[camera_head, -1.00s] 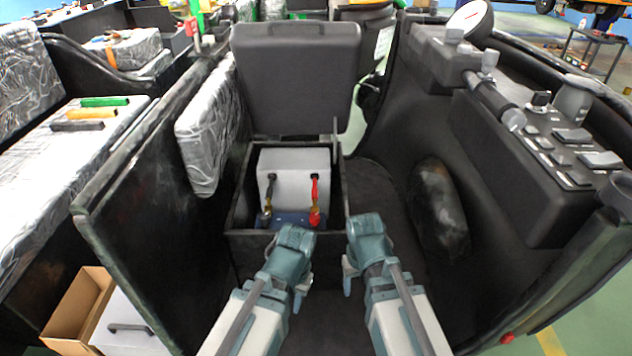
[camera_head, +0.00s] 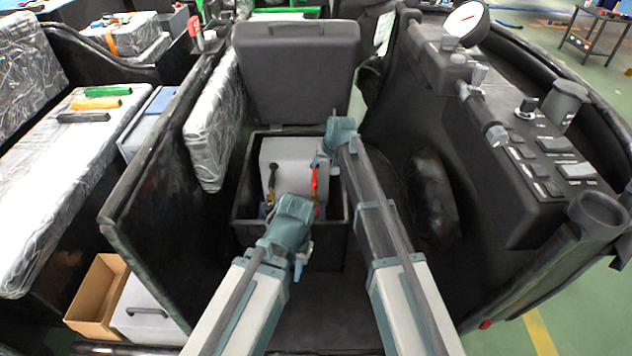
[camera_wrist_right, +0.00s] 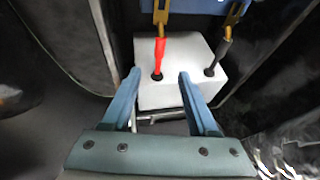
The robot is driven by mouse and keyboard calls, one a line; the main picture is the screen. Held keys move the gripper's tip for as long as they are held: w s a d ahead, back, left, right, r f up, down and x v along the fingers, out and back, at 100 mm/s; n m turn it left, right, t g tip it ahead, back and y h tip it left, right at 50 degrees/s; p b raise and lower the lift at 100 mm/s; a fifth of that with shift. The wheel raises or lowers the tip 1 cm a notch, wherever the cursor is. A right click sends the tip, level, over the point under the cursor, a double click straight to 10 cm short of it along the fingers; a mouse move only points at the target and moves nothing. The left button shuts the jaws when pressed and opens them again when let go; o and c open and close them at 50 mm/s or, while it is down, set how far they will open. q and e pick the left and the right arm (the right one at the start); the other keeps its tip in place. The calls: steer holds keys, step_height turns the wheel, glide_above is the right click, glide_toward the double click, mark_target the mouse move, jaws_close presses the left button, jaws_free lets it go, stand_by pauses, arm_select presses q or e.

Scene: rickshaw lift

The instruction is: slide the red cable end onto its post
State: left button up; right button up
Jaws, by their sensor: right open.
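The red cable (camera_head: 315,180) shows in the head view beside my right gripper. In the right wrist view the red cable (camera_wrist_right: 160,50) runs from a dark ring on a white box (camera_wrist_right: 178,95) to a brass-coloured end (camera_wrist_right: 161,16). I cannot tell whether that end is on a post. My right gripper (camera_head: 337,140) is over the box; in its wrist view the gripper (camera_wrist_right: 160,74) is open, with the red cable lying beyond the gap between its fingers. My left gripper (camera_head: 292,212) is lower, in front of the box; its fingers are hidden.
A black cable (camera_wrist_right: 227,48) with a brass end is beside the red one. A blue part (camera_wrist_right: 195,5) lies at the brass ends. The box stands in a black bin (camera_head: 243,226) with its lid (camera_head: 296,80) raised. A console (camera_head: 530,165) is at right.

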mark_target(315, 183)
steer(key=shift+f, duration=0.15)
steer(key=b+x, duration=1.2)
steer(key=x, duration=0.1)
steer(key=shift+f+b, duration=0.3)
steer(key=shift+f, duration=0.05)
steer(key=shift+w, duration=0.1)
steer(key=shift+r, duration=0.1)
jaws_close()
stand_by(0.9)
